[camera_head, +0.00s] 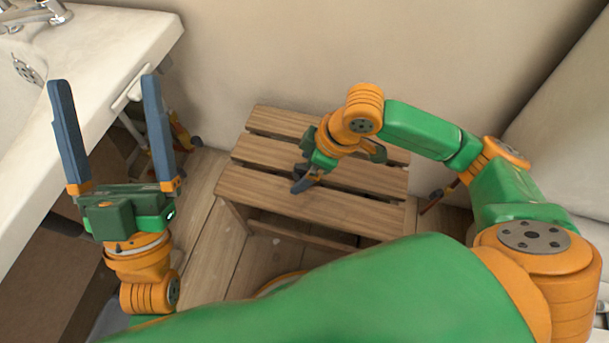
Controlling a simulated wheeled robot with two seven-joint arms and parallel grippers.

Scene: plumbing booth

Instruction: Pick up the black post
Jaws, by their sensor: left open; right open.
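I cannot make out a black post in the head view. My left gripper (104,83) is open and empty, its two long blue-grey fingers pointing up the picture beside the sink counter. My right gripper (303,184) is over the wooden slatted stool (262,190), its fingers pointing down toward the slats. Its wrist and body hide part of the stool top and most of its fingers. I cannot tell whether it touches the stool or whether anything lies between its fingers.
A white sink counter (110,60) with a chrome faucet (40,12) stands at the upper left. A yellow-orange item (181,132) is on the floor beside it. A dark reddish tool-like item (437,197) is right of the stool. Wooden floor (205,250) shows left of the stool.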

